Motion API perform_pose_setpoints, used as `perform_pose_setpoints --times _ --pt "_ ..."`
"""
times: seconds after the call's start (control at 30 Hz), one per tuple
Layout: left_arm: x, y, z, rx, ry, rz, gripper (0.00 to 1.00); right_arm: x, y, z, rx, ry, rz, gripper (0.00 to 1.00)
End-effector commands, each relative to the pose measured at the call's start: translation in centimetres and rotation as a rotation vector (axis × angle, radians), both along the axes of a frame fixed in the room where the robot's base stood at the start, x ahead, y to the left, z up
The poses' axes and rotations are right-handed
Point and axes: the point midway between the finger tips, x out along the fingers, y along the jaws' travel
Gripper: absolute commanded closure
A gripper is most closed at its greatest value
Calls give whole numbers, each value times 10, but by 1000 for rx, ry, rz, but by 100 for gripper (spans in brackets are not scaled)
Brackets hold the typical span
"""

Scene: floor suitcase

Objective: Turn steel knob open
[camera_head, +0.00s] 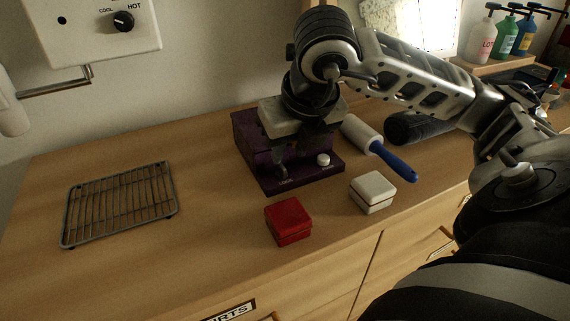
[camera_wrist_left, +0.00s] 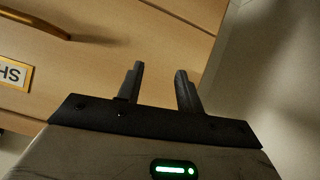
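A purple box (camera_head: 250,150) stands on the wooden counter with a low front ledge. A small pale, shiny knob (camera_head: 323,159) sits at the right of the ledge, uncovered. My right gripper (camera_head: 281,166) points down over the left part of the ledge. A dark finger reaches a spot beside faint lettering, and whatever lies under it is mostly hidden. Its finger spacing is unclear against the dark box. My left gripper (camera_wrist_left: 158,88) shows in the left wrist view with its fingers apart and nothing between them, facing the drawer fronts.
A red box (camera_head: 289,221) and a white box (camera_head: 372,191) lie in front of the purple box. A blue-handled roller (camera_head: 395,163) lies to the right. A wire rack (camera_head: 120,203) is at the left. Bottles (camera_head: 505,37) stand at the back right.

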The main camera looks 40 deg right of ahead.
Motion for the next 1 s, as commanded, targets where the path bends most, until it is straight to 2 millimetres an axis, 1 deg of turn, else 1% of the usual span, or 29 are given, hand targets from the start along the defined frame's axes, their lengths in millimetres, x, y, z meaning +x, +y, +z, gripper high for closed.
perform_pose_setpoints --times 0.03,0.1,0.3,0.43,0.7,0.77,0.8,0.83,1.0 --pt "0 0 0 -3 -4 1 64 3 -2 -12 0 7 -2 71" --pt "0 0 1 -4 -7 1 64 8 -3 -23 0 5 -2 71" --pt "-2 0 -1 -1 -5 2 64 17 -6 -44 1 2 -1 71" --pt "-2 0 -2 -1 -5 2 64 19 -6 -49 0 1 0 71" --pt "-1 0 -1 0 -6 3 64 20 -6 -50 1 0 0 71" --pt "-1 0 -1 0 -6 3 64 20 -6 -49 1 0 0 88" --pt "-1 0 -1 0 -6 3 64 19 -6 -49 1 0 0 99" --pt "-1 0 -1 0 -6 3 64 20 -6 -49 1 0 0 100" --pt "-1 0 -1 -1 -8 3 64 20 -6 -49 1 0 1 100"
